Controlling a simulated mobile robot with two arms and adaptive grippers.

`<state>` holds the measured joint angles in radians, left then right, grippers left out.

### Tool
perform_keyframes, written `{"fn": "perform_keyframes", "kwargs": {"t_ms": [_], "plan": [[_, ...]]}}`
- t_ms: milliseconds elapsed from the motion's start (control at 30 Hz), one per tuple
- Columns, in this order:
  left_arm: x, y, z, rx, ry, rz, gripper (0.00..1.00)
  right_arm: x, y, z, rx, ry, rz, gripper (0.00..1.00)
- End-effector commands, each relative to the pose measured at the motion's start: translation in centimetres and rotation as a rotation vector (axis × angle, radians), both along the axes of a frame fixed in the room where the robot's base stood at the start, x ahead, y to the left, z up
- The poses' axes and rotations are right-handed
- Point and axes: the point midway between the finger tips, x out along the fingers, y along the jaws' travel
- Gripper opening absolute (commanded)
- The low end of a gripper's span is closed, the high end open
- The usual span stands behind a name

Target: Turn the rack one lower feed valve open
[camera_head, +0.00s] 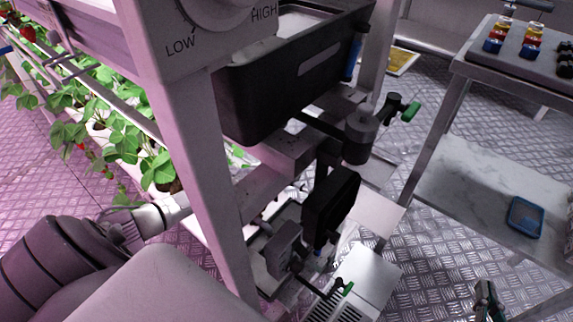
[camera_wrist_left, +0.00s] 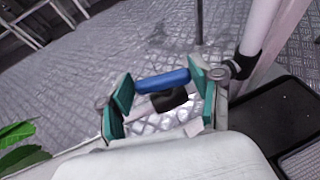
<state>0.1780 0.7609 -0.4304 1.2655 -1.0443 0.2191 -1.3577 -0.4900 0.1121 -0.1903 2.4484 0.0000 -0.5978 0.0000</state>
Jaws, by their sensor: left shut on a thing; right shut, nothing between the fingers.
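In the left wrist view my left gripper (camera_wrist_left: 162,88) has its teal-padded fingers closed on the two ends of a blue valve handle (camera_wrist_left: 162,80), with a dark valve body (camera_wrist_left: 170,99) just below it. In the head view my left arm reaches behind the white rack post (camera_head: 205,180), and its fingers are hidden there. Two green-tipped levers show on the rack's fittings, an upper one (camera_head: 410,111) and a lower one (camera_head: 346,288). I cannot tell which rack the blue handle belongs to. My right gripper (camera_head: 486,298) is shut and empty at the bottom right, above the floor.
A black bin (camera_head: 290,105) hangs on the rack beside a LOW–HIGH dial (camera_head: 215,8). Strawberry plants (camera_head: 110,125) fill the left side. A metal table (camera_head: 510,65) carries coloured parts at right, with a blue tray (camera_head: 525,217) on its lower shelf. The patterned floor between is clear.

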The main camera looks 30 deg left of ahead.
Motion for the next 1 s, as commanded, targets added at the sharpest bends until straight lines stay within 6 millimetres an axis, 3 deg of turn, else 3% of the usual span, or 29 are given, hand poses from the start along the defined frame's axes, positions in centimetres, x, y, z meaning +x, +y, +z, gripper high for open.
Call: {"fn": "perform_keyframes", "kwargs": {"t_ms": [100,300,633,1000], "plan": [[0.0,-0.1,0.4,-0.001,0.001,0.054,0.3,-2.2,-1.2,-3.5,-0.06,0.247,-0.016,0.0],[0.0,-0.2,0.4,0.0,0.001,0.133,0.3,-7.4,-3.3,-8.2,-0.142,0.614,-0.042,0.0],[0.0,-0.2,0.2,0.0,0.0,0.222,0.3,-15.3,-5.7,-10.9,-0.224,1.02,-0.072,0.0],[0.0,-0.2,0.0,0.0,0.0,0.252,0.3,-15.2,-5.7,-10.5,-0.224,1.017,-0.071,0.0]]}}
